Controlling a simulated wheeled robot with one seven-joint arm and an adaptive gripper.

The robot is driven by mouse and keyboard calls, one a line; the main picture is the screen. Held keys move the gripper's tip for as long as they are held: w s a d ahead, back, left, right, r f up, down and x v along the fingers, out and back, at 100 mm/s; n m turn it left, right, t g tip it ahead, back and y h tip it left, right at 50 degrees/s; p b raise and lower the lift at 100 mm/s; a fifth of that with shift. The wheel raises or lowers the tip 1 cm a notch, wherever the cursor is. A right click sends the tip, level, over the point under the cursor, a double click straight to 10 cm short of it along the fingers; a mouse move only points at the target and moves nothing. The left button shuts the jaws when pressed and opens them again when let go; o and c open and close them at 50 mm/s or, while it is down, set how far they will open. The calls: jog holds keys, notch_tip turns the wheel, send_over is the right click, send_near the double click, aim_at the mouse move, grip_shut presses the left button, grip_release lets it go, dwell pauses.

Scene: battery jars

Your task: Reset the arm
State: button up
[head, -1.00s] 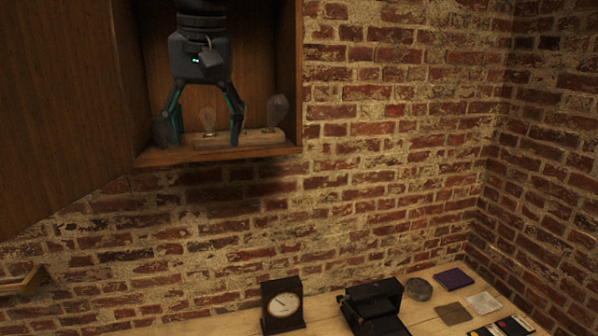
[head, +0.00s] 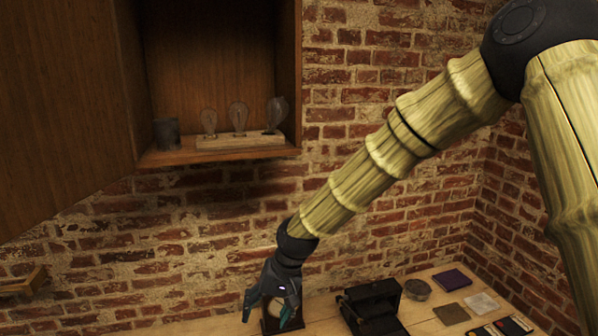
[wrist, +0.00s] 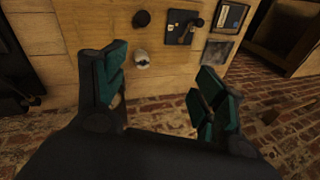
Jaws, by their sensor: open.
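My arm (head: 385,150) reaches down and to the left across the head view. My gripper (head: 268,312) is open and hangs low, in front of the dark clock (head: 270,325), which it partly hides. In the wrist view my gripper (wrist: 160,82) has its two fingers spread apart with nothing between them. Above it, the open wall cabinet (head: 215,155) holds a dark jar (head: 167,133) and a wooden block (head: 240,141) with glass bulbs (head: 239,117) standing on it. My gripper is clear of the cabinet.
A wooden table (head: 335,318) runs along the brick wall. It holds a black folding device (head: 372,305), a round grey lid-like piece (head: 417,289) and a purple book (head: 452,279). The cabinet door (head: 60,100) stands open at left. The wrist view shows brick floor (wrist: 60,123) beside the wood.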

jog(key=s+d+f+m, duration=0.1)
jog(key=s+d+f, duration=0.4)
jog(key=f, duration=0.4)
jog(key=s+d+f, duration=0.5)
jog(key=f, duration=0.4)
jog(key=s+d+f+m, duration=0.1)
jog(key=s+d+f, duration=0.4)
jog(key=f, duration=0.5)
jog(key=s+d+f+h, duration=0.2)
jog(key=s+d+f, duration=0.2)
jog(key=s+d, duration=0.5)
jog(key=s+d+f+h, duration=0.2)
jog(key=s+d+f, duration=0.3)
jog(key=s, duration=0.5)
notch_tip(320, 180, down, 13)
jog(key=d+b, duration=0.1)
jog(key=b, duration=1.2)
jog(key=shift+r+n+b, duration=0.15)
jog(key=shift+n+b, duration=0.15)
jog(key=shift+b, duration=0.1)
